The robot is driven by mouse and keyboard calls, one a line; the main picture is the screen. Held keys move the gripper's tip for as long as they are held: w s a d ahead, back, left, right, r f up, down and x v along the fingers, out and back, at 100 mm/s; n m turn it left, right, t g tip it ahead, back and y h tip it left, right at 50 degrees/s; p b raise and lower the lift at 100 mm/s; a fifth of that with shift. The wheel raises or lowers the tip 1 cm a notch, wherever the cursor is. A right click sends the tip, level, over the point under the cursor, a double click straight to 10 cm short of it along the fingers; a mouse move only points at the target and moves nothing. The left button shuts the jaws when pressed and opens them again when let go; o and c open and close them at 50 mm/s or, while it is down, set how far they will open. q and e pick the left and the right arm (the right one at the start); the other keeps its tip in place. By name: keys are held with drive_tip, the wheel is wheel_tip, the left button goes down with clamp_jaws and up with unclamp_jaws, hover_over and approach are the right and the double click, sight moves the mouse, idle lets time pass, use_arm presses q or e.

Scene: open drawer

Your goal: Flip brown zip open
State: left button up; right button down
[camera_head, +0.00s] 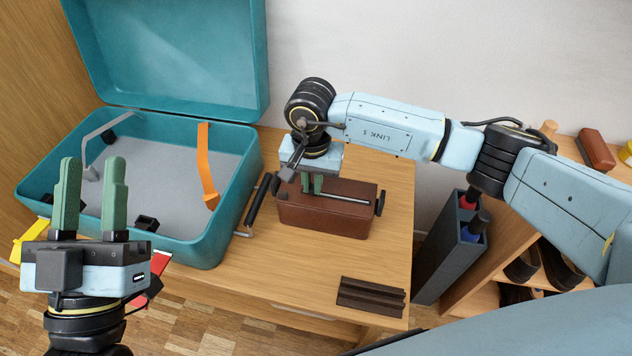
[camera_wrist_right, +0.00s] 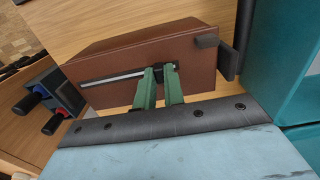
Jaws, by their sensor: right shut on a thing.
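The brown case (camera_head: 330,215) lies on the wooden table, with a pale zip line (camera_head: 345,200) running along its top. In the right wrist view the brown case (camera_wrist_right: 205,55) shows its zip track (camera_wrist_right: 115,77) as a dark and light strip. My right gripper (camera_head: 312,184) is at the left part of the zip line, fingers pointing down. In the right wrist view the green fingertips (camera_wrist_right: 159,72) are shut on a small dark zip pull (camera_wrist_right: 158,67) at the end of the strip. My left gripper (camera_head: 91,165) is open and empty, fingers up, in front of the teal case.
An open teal case (camera_head: 222,215) with an orange strap (camera_head: 207,165) stands left of the brown case. A dark brown block (camera_head: 371,296) lies near the table's front edge. A grey bin (camera_head: 452,250) stands right of the table.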

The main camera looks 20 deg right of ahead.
sight(312, 186)
drive_tip(key=c, duration=1.7)
unclamp_jaws()
drive_tip(key=shift+c, duration=0.2)
